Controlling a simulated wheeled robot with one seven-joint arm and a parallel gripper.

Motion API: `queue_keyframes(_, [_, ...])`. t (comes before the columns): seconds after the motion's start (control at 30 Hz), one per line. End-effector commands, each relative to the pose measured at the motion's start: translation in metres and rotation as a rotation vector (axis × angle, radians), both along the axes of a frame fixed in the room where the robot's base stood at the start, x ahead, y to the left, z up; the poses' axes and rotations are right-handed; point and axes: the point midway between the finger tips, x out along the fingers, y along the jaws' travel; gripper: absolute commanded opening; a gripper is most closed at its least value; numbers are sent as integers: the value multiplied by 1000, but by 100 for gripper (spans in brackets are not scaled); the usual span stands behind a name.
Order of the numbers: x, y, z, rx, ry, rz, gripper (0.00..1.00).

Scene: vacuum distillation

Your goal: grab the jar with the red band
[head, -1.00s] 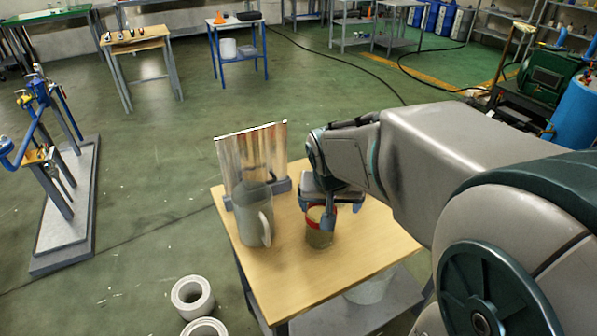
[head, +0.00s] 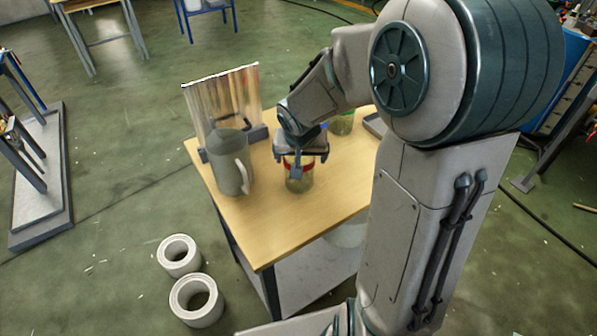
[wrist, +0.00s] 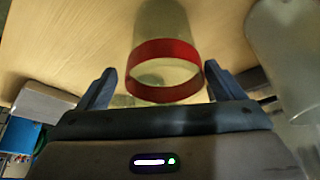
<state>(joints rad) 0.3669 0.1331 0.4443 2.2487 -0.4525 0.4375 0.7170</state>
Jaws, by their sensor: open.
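The jar with the red band (head: 299,178) stands upright on the wooden table. It is greenish glass, with the red band near its top. In the wrist view the jar (wrist: 165,55) lies between the two spread fingers, with a gap on each side. My gripper (head: 299,168) is above and around the top of the jar, open. In the wrist view my gripper (wrist: 162,85) shows both dark fingers apart, neither visibly touching the jar. The head view partly hides the jar's top behind a finger.
A grey pitcher (head: 231,165) stands left of the jar, its handle facing it. A reflective panel (head: 222,100) stands behind it. A second greenish jar (head: 342,123) and a grey tray (head: 375,126) are at the back right. The table's front (head: 270,235) is clear.

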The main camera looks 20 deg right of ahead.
Motion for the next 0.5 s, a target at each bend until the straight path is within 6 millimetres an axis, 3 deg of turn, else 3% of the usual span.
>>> queue_keyframes(0.23, [16, 0, -30, 1, 3, 0, 88])
queue_keyframes(0.5, [19, -1, -35, 0, 0, -1, 88])
